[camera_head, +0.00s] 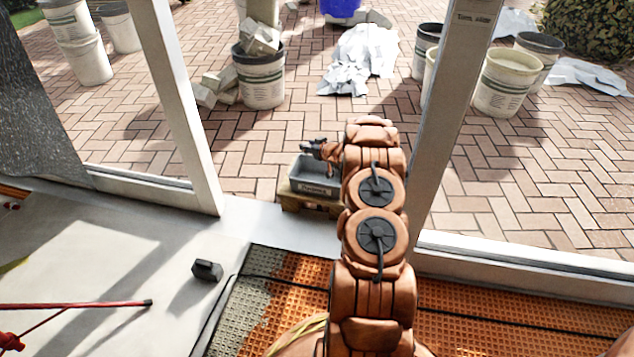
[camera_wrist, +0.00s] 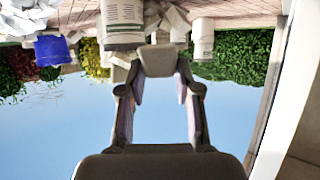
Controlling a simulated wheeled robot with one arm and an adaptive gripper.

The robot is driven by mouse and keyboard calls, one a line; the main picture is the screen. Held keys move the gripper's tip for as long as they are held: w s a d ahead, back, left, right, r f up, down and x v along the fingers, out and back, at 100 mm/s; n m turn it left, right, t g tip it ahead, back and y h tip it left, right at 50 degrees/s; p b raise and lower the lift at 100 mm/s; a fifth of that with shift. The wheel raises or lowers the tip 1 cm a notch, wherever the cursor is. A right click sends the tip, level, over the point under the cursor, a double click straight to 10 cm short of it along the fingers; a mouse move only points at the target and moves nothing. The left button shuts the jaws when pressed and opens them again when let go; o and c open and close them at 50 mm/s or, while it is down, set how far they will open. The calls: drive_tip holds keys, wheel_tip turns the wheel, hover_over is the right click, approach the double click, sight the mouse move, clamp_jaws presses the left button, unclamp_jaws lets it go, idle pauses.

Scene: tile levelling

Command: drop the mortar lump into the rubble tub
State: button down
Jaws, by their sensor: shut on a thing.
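The mortar lump (camera_wrist: 157,60) is a pale grey-brown piece between my fingertips in the wrist view. My gripper (camera_wrist: 158,76) is shut on it. In the head view my gripper (camera_head: 312,148) is small and dark, at the far end of my arm, over the back part of the tub in the picture. I cannot clearly make out the lump there. The rubble tub (camera_head: 299,180) is a grey, open box with a label on its front, standing on a small wooden pallet (camera_head: 291,203) just outside the door opening. My arm hides its right side. Its height below my gripper is unclear.
Door frame posts (camera_head: 180,105) and (camera_head: 450,110) stand left and right of the opening. Behind the tub is a bucket of rubble (camera_head: 262,85) on brick paving. A dark block (camera_head: 207,270) and a red rod (camera_head: 80,305) are on the indoor floor. Orange matting (camera_head: 290,285) lies nearby.

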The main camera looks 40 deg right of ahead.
drive_tip(key=s+d+f+b, duration=0.3)
drive_tip(key=d+f, duration=0.2)
drive_tip(key=f, duration=0.5)
drive_tip(key=shift+s+b, duration=0.35)
drive_tip(key=shift+b, duration=0.05)
drive_tip(key=shift+d, duration=0.1)
drive_tip(key=c, duration=0.7)
unclamp_jaws()
drive_tip(key=shift+r, duration=0.15)
drive_tip(key=shift+r, duration=4.8)
